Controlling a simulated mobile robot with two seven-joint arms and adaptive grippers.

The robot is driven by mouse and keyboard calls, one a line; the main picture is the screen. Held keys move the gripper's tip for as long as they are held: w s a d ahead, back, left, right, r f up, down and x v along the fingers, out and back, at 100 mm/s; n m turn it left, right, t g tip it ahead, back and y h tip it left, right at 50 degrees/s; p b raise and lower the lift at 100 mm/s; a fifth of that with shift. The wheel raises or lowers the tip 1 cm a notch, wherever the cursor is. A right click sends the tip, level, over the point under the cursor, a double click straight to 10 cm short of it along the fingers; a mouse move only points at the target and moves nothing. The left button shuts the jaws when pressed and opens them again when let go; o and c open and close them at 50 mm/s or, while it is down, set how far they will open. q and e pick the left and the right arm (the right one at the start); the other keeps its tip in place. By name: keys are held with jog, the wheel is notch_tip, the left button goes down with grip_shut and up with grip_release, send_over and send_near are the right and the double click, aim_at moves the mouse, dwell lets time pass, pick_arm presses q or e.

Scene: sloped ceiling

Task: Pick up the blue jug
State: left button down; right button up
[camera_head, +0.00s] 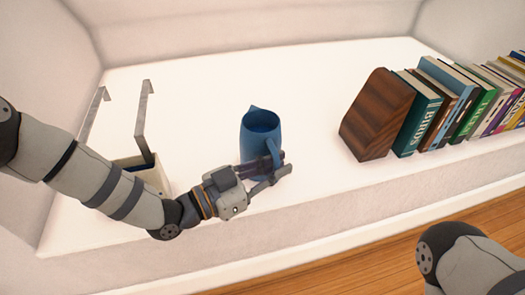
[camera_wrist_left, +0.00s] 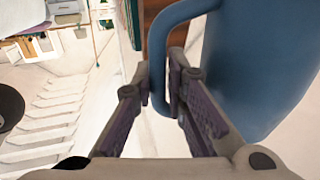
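The blue jug (camera_head: 258,130) stands upright on the white surface, with its handle (camera_head: 274,152) toward the front right. My left gripper (camera_head: 286,162) is at the jug's handle, low on its near side. In the left wrist view, the handle (camera_wrist_left: 160,42) runs down between the two fingertips (camera_wrist_left: 160,82), which appear to press on it from both sides. The jug body (camera_wrist_left: 255,65) fills the right of that view. The jug's base seems to rest on the surface. My right gripper is out of view; only part of my right arm shows at the lower right.
A wooden bookend (camera_head: 377,114) and a row of books (camera_head: 418,122) stand to the right. A light container (camera_head: 158,176) with dark contents and upright metal brackets (camera_head: 143,122) are at the left, partly behind my left arm. The white surface (camera_head: 220,90) behind the jug is clear.

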aim_at(277, 155)
pick_arm(q)
jog(key=shift+w+r, duration=0.1)
jog(key=shift+r, duration=0.2)
jog(key=shift+r, duration=0.35)
notch_tip(277, 155, up, 3)
jog(key=shift+f+p, duration=0.1)
jog(key=shift+p, duration=0.7)
jog(key=s+d+r+p, duration=0.2)
jog(key=s+r, duration=0.2)
jog(key=s, duration=0.2)
jog(key=s+d+r+p, duration=0.2)
jog(key=s+r, duration=0.3)
jog(key=s, duration=0.2)
jog(key=shift+s+p, duration=0.25)
jog(key=shift+p, duration=0.15)
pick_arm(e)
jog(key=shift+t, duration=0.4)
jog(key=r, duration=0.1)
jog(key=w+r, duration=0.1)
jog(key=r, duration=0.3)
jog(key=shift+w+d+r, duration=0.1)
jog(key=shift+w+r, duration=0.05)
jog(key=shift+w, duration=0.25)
pick_arm(q)
jog(key=shift+d+r, duration=0.1)
